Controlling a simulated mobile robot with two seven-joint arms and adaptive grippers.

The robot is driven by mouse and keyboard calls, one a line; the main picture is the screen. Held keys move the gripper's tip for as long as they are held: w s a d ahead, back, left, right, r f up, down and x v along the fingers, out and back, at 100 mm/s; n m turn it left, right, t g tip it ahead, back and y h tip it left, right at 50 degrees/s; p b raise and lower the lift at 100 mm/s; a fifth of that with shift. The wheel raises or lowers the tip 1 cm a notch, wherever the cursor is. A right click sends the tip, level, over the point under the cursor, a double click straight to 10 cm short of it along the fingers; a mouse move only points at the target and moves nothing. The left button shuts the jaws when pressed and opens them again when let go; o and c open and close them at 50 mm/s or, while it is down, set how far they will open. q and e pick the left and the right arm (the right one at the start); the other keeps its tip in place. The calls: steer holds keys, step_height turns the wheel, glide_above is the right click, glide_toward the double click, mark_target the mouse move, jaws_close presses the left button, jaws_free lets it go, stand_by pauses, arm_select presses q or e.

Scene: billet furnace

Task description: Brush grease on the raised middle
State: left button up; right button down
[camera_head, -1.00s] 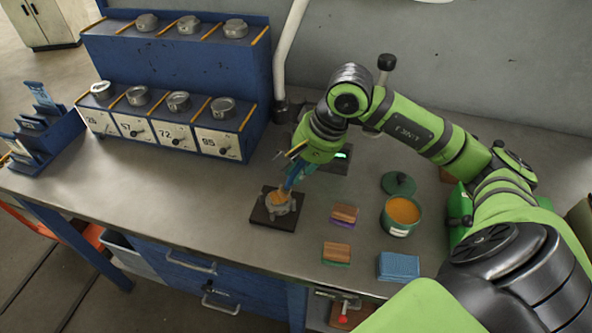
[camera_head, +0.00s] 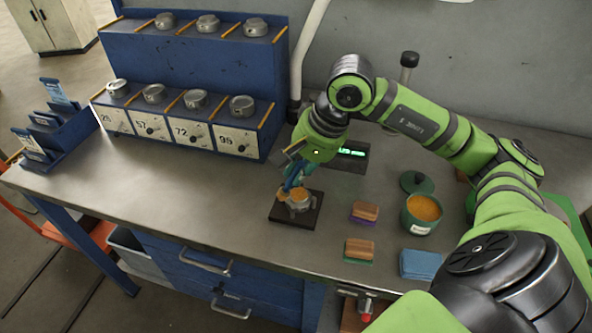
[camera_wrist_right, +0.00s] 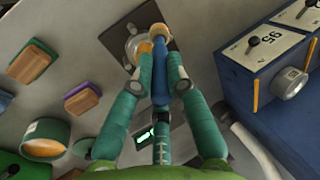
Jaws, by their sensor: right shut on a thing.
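A grey round metal part with a raised middle (camera_head: 300,204) sits on a dark square plate (camera_head: 283,217) on the bench; orange grease shows on its top. My right gripper (camera_head: 293,184) is just above it, shut on a blue-handled brush. In the right wrist view the gripper (camera_wrist_right: 157,80) grips the brush (camera_wrist_right: 160,88), whose tip is at the metal part (camera_wrist_right: 134,42). The exact bristle contact is partly hidden by the fingers. An open green tub of orange grease (camera_head: 424,208) stands to the right. My left gripper is out of view.
The tub's green lid (camera_head: 416,182) lies behind it. Two wood-backed blocks, one purple (camera_head: 364,213) and one green (camera_head: 359,249), and a blue cloth stack (camera_head: 421,263) lie right of the plate. A blue rack (camera_head: 189,92) with metal parts stands at back left. The bench's left front is clear.

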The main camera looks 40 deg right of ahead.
step_height(320, 180, up, 2)
steer(key=shift+r, duration=0.1)
steer(key=shift+s+d+r+p, duration=0.1)
steer(key=shift+d+r+p, duration=0.15)
steer(key=shift+r+p, duration=0.2)
steer(key=shift+d+r+p, duration=0.2)
steer(key=shift+r+p, duration=0.1)
steer(key=shift+r, duration=0.6)
steer(key=shift+a+r+p, duration=0.2)
steer(key=shift+r+p, duration=0.35)
steer(key=shift+r, duration=0.65)
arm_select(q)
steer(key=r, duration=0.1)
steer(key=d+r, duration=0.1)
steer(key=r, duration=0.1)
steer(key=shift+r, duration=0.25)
